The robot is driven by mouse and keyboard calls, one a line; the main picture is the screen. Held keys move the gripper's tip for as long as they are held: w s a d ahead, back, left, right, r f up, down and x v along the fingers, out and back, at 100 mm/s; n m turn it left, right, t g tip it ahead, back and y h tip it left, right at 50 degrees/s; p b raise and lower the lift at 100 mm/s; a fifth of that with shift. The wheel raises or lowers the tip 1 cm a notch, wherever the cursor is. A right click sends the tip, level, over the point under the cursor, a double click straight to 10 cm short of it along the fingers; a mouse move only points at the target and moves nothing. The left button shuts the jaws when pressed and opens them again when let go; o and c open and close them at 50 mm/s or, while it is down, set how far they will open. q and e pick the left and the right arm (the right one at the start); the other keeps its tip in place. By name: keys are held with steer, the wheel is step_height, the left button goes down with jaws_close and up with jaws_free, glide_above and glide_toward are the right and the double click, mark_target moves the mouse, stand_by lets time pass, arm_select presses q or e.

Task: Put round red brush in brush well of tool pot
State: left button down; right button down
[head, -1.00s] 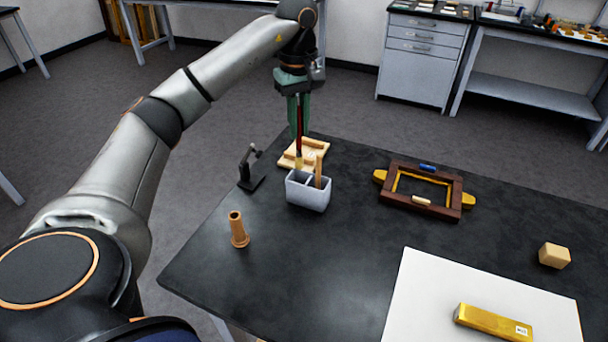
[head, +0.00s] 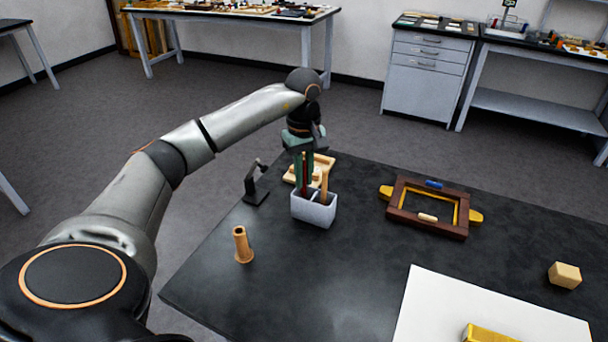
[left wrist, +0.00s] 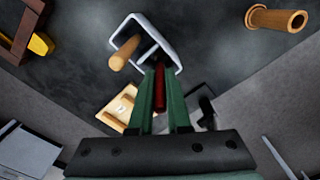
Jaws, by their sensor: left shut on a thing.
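The tool pot (head: 313,212) is a pale grey divided box on the black table. A light wooden handle (head: 324,184) stands in its right compartment. My left gripper (head: 303,182) points down over the left compartment, shut on the round red brush (head: 304,176). The brush is upright, and its lower end is hidden inside the left compartment. Whether it touches the bottom cannot be seen. In the left wrist view, the red brush (left wrist: 159,86) lies between the green fingers, beside the pot's rim (left wrist: 166,42). My right gripper is not in view.
A small black stand (head: 255,188) is left of the pot, and a wooden block piece (head: 322,165) lies behind it. A wooden tube (head: 242,245) stands in front left. A brown frame (head: 432,228) lies to the right. The table's middle is clear.

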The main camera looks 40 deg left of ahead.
arm_select(q)
steer(key=shift+f, duration=0.2)
steer(key=c, duration=0.9)
jaws_free()
steer(key=shift+r, duration=0.1)
step_height(320, 180, up, 12)
steer(key=shift+r+p, duration=0.2)
steer(key=shift+p, duration=0.35)
steer(key=shift+f, duration=0.1)
